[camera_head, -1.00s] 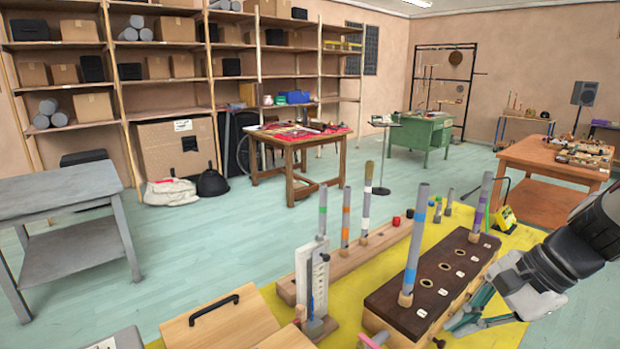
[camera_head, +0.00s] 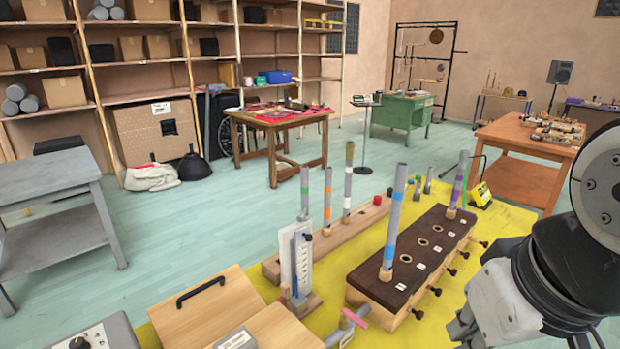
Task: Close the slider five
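The wooden block with a dark top (camera_head: 381,277) stands on the yellow mat, with a row of holes and small white labels too small to read. Several dark knobs stick out along its right side, from the near knob (camera_head: 418,313) to the far knob (camera_head: 483,243); I cannot tell which is slider five. Two grey tubes stand upright in the top, one near with a blue band (camera_head: 394,220) and one far with purple bands (camera_head: 458,183). My gripper (camera_head: 464,328) is at the lower right, right of the near end of the block and apart from the knobs. Its fingers are mostly hidden or out of frame.
A long wooden base (camera_head: 335,237) with banded tubes stands left of the block. A white gauge stand (camera_head: 296,262) and a wooden box with a black handle (camera_head: 203,313) are nearer. An orange table (camera_head: 530,144) stands behind right. The mat right of the knobs is bare.

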